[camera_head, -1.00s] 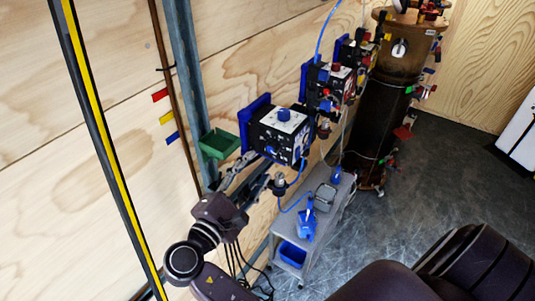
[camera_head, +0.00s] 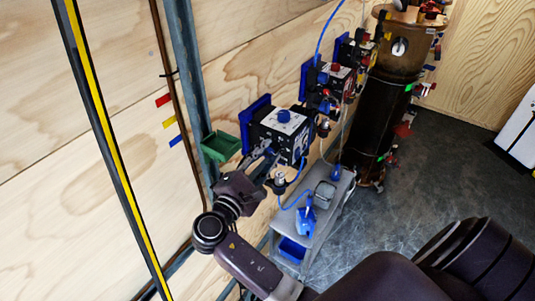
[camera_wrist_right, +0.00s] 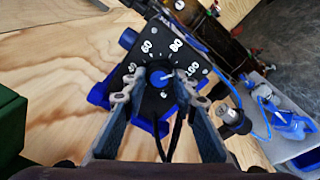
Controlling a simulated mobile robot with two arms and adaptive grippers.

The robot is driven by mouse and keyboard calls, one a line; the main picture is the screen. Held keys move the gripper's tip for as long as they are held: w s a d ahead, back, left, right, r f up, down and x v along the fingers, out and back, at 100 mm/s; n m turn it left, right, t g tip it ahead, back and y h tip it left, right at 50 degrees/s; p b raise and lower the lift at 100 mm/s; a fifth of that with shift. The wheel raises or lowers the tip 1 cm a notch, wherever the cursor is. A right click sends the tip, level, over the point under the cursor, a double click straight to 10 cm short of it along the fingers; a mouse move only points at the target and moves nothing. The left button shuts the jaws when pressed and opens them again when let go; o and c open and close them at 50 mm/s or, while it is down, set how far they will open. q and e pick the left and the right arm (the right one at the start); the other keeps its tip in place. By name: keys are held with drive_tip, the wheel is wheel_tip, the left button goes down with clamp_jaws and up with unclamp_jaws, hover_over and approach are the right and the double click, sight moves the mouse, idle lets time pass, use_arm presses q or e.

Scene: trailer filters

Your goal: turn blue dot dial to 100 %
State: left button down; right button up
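The black control box (camera_head: 284,130) with a blue knob (camera_head: 284,115) on its white top is mounted on the wooden wall. In the right wrist view, the box's front face (camera_wrist_right: 178,50) carries a blue dial (camera_wrist_right: 160,78) with a white mark and a scale showing 60, 80, 100 and 0. I cannot read the dial's exact setting. My right gripper (camera_head: 262,155) is at that face, which it partly hides in the head view. In the wrist view its fingers (camera_wrist_right: 160,92) are apart, one on each side of the dial. Contact cannot be told. My left gripper is not in view.
A green bin (camera_head: 221,146) hangs left of the box. More control boxes (camera_head: 338,78) follow along the wall, then a dark column (camera_head: 384,110). A grey cart (camera_head: 327,215) with a blue bottle (camera_head: 307,220) stands below. A blue hose (camera_head: 304,180) hangs near the box.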

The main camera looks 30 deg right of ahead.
drive_tip(key=c, duration=0.5)
drive_tip(key=m+b, duration=0.1)
drive_tip(key=b, duration=0.1)
drive_tip(key=shift+f+m+b, duration=0.3)
drive_tip(key=shift+m, duration=0.1)
drive_tip(key=shift+c, duration=0.2)
drive_tip(key=shift+r+m+b, duration=0.2)
drive_tip(key=shift+m+b, duration=0.45)
drive_tip(key=shift+m, duration=0.05)
